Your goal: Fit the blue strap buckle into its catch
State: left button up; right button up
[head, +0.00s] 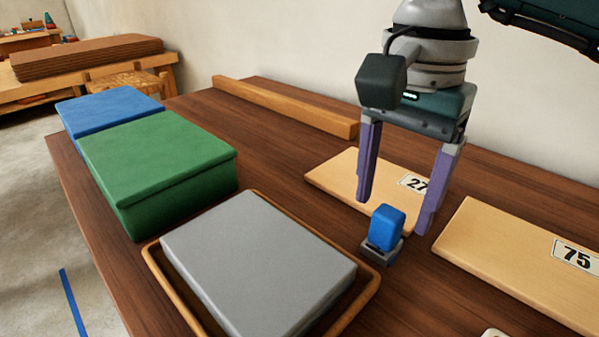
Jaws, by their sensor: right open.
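The blue strap buckle (387,227) is a small blue block. It stands in or on a small grey catch (381,250) on the table, right of the tray; how deep it sits I cannot tell. My right gripper (392,213) is above and around this spot, with its two purple fingers apart and pointing down. A gap shows between the fingers and the buckle, and nothing is held. My left gripper is not in view.
A tray (152,252) with a grey slab (260,262) is left of the catch. Green (160,165) and blue (108,107) boxes stand farther left. Boards marked 27 (335,178) and 75 (520,262) lie behind and right. A wooden bar (285,107) lies along the back.

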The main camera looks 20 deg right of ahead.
aim_at(385, 232)
notch_tip(385, 232, down, 3)
jog(key=shift+r, duration=0.2)
grip_shut()
dwell(0.5)
